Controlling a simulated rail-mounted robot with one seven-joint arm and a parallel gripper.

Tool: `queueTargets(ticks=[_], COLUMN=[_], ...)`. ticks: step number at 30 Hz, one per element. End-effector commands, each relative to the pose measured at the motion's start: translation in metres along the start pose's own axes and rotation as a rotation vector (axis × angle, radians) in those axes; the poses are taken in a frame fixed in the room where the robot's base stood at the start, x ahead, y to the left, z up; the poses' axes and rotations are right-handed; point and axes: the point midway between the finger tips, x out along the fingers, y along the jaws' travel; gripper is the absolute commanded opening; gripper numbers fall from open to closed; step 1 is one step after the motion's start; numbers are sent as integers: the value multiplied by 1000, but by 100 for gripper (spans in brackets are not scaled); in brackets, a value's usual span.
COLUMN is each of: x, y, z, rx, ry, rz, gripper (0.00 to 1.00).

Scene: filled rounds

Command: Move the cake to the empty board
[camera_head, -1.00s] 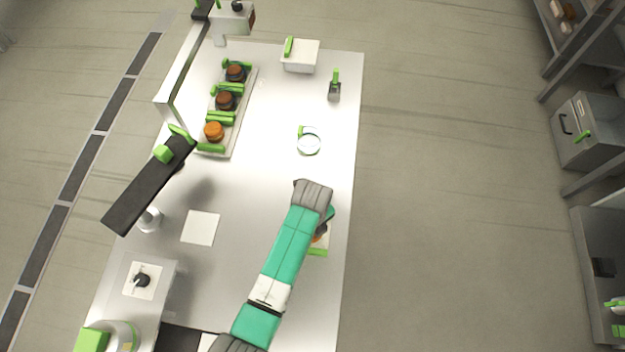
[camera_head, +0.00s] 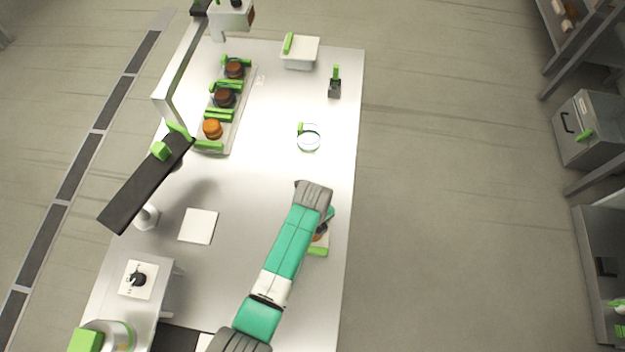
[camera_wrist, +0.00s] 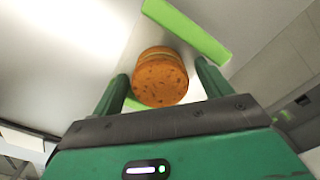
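A round orange-brown cake (camera_wrist: 160,80) with a pale layer sits between the two fingers of my gripper (camera_wrist: 163,70) in the wrist view. The fingers are apart, with a small gap visible on each side of the cake. A green bar (camera_wrist: 185,29) lies beyond the cake. In the head view my wrist hides most of this cake (camera_head: 319,236), on a light board with a green bar (camera_head: 317,252) near the table's right edge. A plain white square board (camera_head: 198,226) lies flat and empty to the left of my arm.
A long tray (camera_head: 232,139) holds three more round cakes between green bars at the upper left. A glass ring-like dish (camera_head: 308,138), a small dark tool with a green handle (camera_head: 334,86) and a white box (camera_head: 300,53) stand farther back.

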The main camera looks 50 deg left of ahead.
Motion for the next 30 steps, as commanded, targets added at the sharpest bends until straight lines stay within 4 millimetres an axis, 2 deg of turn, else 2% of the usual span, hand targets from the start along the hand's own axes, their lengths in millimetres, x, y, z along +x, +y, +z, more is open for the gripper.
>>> queueTargets(ticks=[5,8,15,21,24,30], x=[0,-9,-69,-109,-119,-124], y=[0,0,0,0,0,0], z=[0,0,0,0,0,0], rx=[0,0,-1,0,0,0], ry=[0,-1,-2,-1,-1,0], rz=[0,-1,-2,-1,-1,0], gripper=[78,78,78,78,78,78])
